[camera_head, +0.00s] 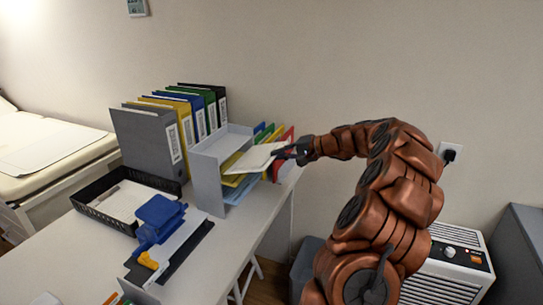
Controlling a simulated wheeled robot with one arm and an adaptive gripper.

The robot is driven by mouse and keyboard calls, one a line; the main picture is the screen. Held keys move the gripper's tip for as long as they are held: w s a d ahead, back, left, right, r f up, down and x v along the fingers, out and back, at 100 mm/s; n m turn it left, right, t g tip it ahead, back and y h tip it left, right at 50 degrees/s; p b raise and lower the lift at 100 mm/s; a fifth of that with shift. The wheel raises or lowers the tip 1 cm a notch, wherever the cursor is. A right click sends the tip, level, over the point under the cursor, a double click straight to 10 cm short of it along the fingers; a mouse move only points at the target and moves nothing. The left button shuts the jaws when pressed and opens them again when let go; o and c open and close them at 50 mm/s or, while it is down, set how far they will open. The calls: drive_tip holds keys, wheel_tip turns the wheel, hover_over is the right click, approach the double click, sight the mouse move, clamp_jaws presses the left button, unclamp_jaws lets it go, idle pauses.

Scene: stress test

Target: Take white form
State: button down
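The white form (252,160) is a pale flat sheet or thin stack at the open front of the grey letter-tray organizer (207,184) on the desk. It sticks out toward the right, above a yellow sheet (234,180) in the tray below. My gripper (280,153) is at the right edge of the form and appears shut on it. The fingertips are small and dark here, so their exact grip is hard to see. The left part of the form is still within or over the organizer.
Coloured folders (288,138) stand close behind my gripper. A white heater (447,262) is at right.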

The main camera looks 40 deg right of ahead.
drive_tip(key=v, duration=0.3)
drive_tip(key=f+v, duration=0.1)
drive_tip(key=v, duration=0.1)
drive_tip(key=shift+s+d, duration=0.35)
drive_tip(key=shift+s, duration=0.15)
